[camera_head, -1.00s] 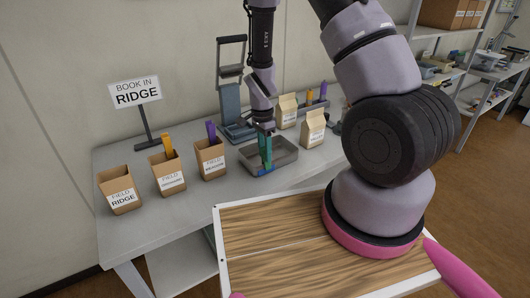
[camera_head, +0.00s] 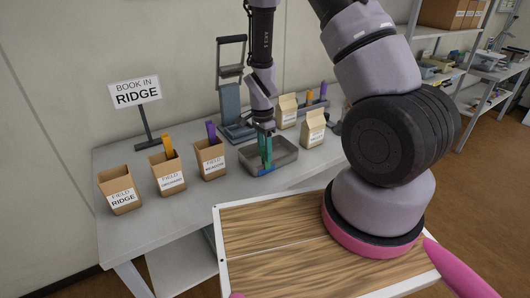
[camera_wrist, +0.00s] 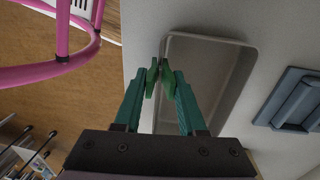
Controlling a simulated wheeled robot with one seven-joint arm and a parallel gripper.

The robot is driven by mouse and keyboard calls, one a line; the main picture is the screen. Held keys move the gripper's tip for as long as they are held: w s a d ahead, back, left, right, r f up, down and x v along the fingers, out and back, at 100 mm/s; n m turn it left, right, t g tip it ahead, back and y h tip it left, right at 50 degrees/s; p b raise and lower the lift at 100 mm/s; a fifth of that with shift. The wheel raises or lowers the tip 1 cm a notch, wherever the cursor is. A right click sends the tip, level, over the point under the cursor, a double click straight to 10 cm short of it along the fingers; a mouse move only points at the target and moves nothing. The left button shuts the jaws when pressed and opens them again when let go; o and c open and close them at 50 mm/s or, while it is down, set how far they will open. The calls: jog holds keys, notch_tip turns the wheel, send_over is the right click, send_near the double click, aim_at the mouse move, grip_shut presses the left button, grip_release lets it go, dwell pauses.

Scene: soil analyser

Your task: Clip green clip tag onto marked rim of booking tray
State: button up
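The booking tray (camera_head: 285,158) is a grey shallow tray on the table, near the bench's middle; it also shows in the wrist view (camera_wrist: 238,75). A blue mark (camera_head: 265,171) shows at its front rim. My gripper (camera_head: 264,158) points down at that rim. In the wrist view its teal fingers (camera_wrist: 160,95) close in on the green clip tag (camera_wrist: 153,76), which shows as two green prongs between the tips. The prongs lie at the tray's left edge in that view. Whether they straddle or touch the rim I cannot tell.
Paper bags labelled Ridge (camera_head: 119,190), Orchard (camera_head: 167,175) and Meadow (camera_head: 210,160) stand left; orange and purple tags stick up from the latter two. A "Book in Ridge" sign (camera_head: 136,93) stands behind. Closed bags (camera_head: 312,128) stand right of the tray.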

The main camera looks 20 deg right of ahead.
dwell(0.4)
jog(key=o, duration=0.6)
jog(key=shift+o, duration=0.2)
